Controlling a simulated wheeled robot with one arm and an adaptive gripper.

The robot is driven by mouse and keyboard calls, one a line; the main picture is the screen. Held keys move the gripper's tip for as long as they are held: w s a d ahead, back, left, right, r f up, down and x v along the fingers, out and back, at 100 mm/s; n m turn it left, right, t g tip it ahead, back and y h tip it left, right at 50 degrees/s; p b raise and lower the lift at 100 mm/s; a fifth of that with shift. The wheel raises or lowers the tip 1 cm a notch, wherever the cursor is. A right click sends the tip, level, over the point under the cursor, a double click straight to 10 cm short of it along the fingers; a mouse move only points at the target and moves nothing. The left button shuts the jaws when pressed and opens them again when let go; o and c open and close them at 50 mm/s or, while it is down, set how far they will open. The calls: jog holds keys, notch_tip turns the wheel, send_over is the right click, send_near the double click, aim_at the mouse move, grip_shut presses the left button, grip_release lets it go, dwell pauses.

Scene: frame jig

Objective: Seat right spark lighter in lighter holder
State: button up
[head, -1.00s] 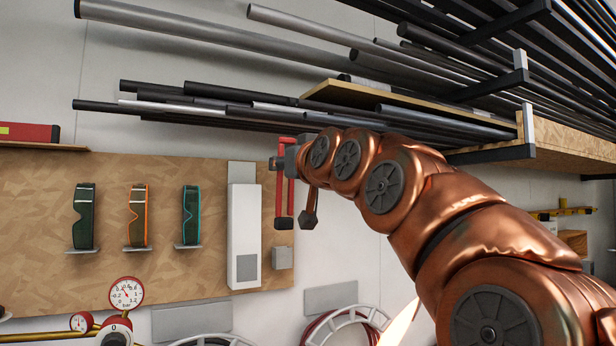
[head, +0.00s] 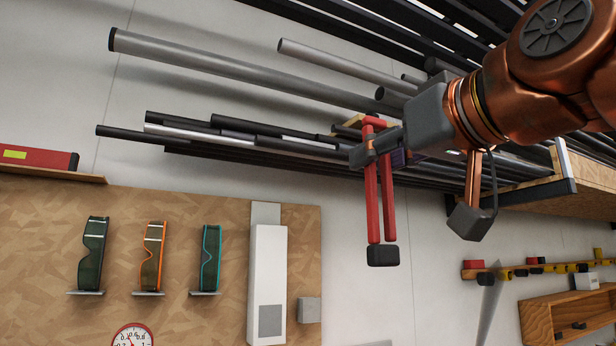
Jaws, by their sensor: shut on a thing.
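My gripper (head: 378,148) is in the upper right of the head view, shut on a red spark lighter (head: 388,205). The lighter hangs nearly upright below the fingers, with two red legs and a black block at its lower end. It is held in the air, apart from the wall board. A lighter holder cannot be told for sure. A small grey box (head: 309,310) on the board's right edge, below and left of the lighter, may be it.
Pipes and bars (head: 230,72) on racks fill the space behind and above my gripper. Several goggles (head: 152,255) and a tall white box (head: 268,285) are on the wooden board (head: 190,315). A wooden shelf (head: 555,315) is at lower right. Bare wall lies below the lighter.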

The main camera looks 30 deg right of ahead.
jog(key=shift+w+d+f+p, duration=1.15)
jog(key=shift+w+d, duration=1.75)
jog(key=shift+w, duration=4.35)
jog(key=shift+w+d+f+p, duration=1.1)
jog(key=shift+w+d, duration=1.85)
jog(key=shift+w, duration=4.3)
jog(key=shift+w+d+f+p, duration=1.15)
jog(key=shift+w+d, duration=1.75)
jog(key=shift+w, duration=4.35)
